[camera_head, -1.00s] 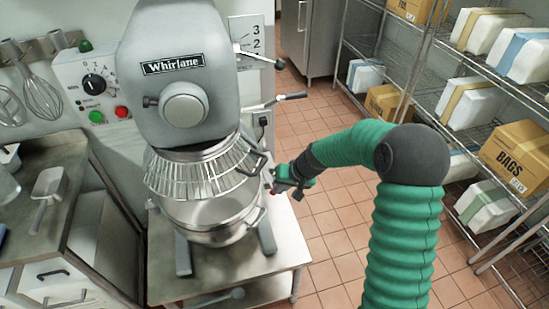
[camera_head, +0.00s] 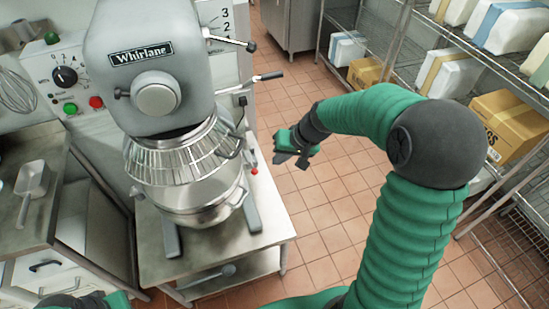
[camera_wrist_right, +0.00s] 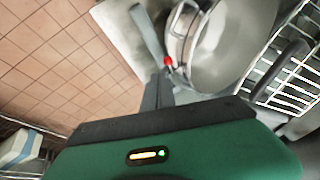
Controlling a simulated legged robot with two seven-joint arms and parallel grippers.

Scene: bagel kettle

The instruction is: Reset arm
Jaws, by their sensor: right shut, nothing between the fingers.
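My right arm (camera_head: 415,235) is green and bent at a dark elbow. My right gripper (camera_head: 280,157) is shut and empty, in the air to the right of the mixer, apart from the bowl. In the right wrist view its dark fingers (camera_wrist_right: 158,92) lie together, with a red knob (camera_wrist_right: 168,61) just beyond their tips. Part of my left arm shows at the bottom left edge of the head view; its fingers are not clear.
The Whirlane mixer (camera_head: 150,65) stands on a steel table (camera_head: 270,225), its bowl (camera_head: 205,215) under a wire guard (camera_head: 170,165). Wire shelves (camera_head: 400,50) with boxes stand at right. Tiled floor (camera_head: 330,215) between is clear. A metal scoop (camera_head: 32,180) lies on the left counter.

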